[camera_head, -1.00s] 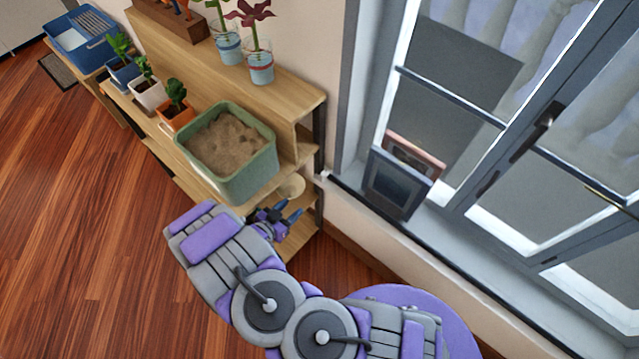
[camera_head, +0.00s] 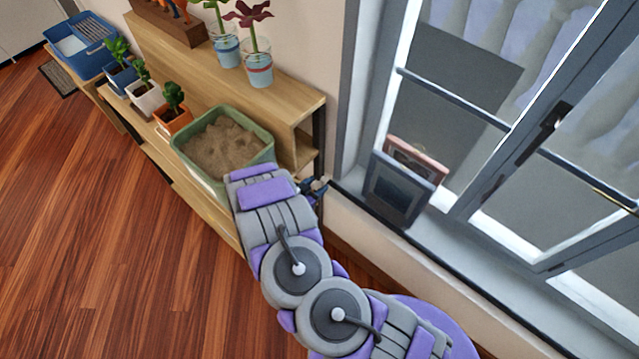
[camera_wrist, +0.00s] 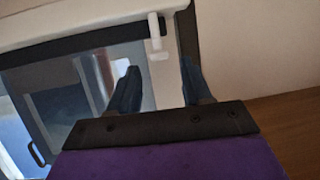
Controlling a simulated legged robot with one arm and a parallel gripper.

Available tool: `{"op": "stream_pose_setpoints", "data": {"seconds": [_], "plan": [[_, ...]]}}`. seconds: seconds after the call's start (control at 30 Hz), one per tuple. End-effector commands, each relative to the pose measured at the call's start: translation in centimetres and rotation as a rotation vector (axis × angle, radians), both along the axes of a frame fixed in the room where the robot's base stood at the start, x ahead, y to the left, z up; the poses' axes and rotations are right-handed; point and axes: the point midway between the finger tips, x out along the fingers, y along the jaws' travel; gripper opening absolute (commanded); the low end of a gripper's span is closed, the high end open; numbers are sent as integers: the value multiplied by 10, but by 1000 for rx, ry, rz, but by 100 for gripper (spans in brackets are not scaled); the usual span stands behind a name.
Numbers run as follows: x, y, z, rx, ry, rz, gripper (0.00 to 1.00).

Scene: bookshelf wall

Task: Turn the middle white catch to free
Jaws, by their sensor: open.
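A small white catch (camera_wrist: 155,32) shows in the wrist view, upright against a dark-edged pale frame. It is the only catch I can make out, so I cannot tell from its surroundings that it is the middle one. My gripper (camera_wrist: 160,75) is open, with its two dark blue fingers apart and nothing between them. The catch lies beyond the fingertips, above the gap between them in the picture. In the head view my gripper (camera_head: 315,189) is small and partly hidden by my arm, at the shelf's right end. No catch is discernible there.
A wooden shelf (camera_head: 290,101) holds a green sand tub (camera_head: 180,153) and several potted plants. Framed pictures (camera_head: 397,188) lean on the sill by the window. A glazed panel (camera_wrist: 70,105) with a dark handle (camera_wrist: 37,153) fills the wrist view's left. Wooden floor is clear at left.

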Motion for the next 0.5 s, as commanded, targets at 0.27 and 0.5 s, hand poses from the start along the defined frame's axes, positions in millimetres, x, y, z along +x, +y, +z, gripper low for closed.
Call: {"op": "stream_pose_setpoints", "data": {"seconds": [0.27, 0.5], "plan": [[21, -14, -11, -2, -1, 0, 49], [23, -15, -12, -2, 0, 2, 49]]}}
